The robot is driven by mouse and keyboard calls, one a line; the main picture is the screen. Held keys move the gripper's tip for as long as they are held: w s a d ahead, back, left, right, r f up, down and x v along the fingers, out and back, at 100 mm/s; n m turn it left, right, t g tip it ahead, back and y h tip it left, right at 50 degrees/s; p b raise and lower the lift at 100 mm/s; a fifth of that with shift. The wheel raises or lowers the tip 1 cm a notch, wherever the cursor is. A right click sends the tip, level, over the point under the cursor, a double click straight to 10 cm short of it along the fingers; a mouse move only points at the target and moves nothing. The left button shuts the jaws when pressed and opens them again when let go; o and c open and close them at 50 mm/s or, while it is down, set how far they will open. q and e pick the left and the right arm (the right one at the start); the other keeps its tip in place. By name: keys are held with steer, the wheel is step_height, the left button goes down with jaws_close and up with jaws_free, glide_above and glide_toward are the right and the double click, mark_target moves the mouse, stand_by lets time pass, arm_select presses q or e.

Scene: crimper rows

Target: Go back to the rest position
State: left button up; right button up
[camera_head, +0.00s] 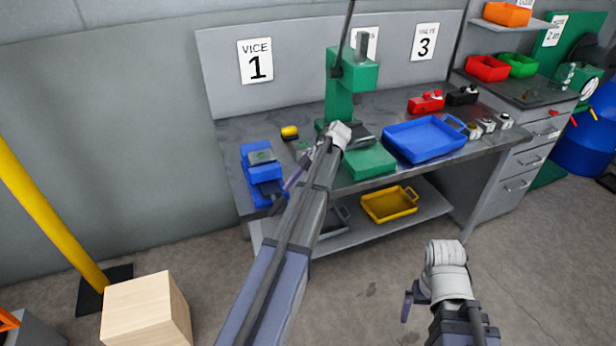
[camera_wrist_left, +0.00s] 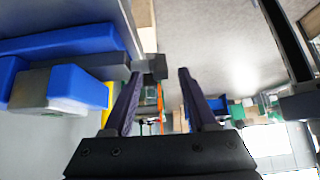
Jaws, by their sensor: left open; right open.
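My left arm reaches up from the bottom of the head view to the workbench (camera_head: 300,118). Its gripper (camera_head: 291,184) is beside the blue vice (camera_head: 262,172), at the bench's front left. In the left wrist view my left gripper (camera_wrist_left: 160,78) has its two purple fingers apart, with nothing held between them. The blue vice (camera_wrist_left: 70,45) fills the left of that view, close to the left finger; I cannot tell whether they touch. My right gripper (camera_head: 408,301) is low over the floor, in front of the bench, partly hidden by its wrist; I see nothing held in it.
A green press (camera_head: 370,158) stands mid-bench behind my left wrist. A blue tray (camera_head: 425,139) is to its right, near red and black parts. A yellow tray (camera_head: 390,204) sits on the lower shelf. A wooden box (camera_head: 146,310) and yellow post (camera_head: 50,215) stand left.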

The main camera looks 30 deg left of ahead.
arm_select(q)
steer(key=shift+d, duration=0.1)
steer(key=s+d+f+m+t+h, duration=0.1)
steer(key=s+d+m+t, duration=0.1)
steer(key=s+d+m, duration=0.4)
steer(key=s+d+f+m+t+h, duration=0.1)
steer(key=s+d+m, duration=0.5)
steer(key=d+m, duration=0.9)
steer(key=s+d+f+m+t+h, duration=0.2)
steer(key=s+d+f+m, duration=0.1)
steer(key=s+d+m, duration=0.4)
steer(key=shift+d+m+t, duration=0.4)
steer(key=shift+d+m, duration=1.4)
steer(key=shift+d, duration=1.1)
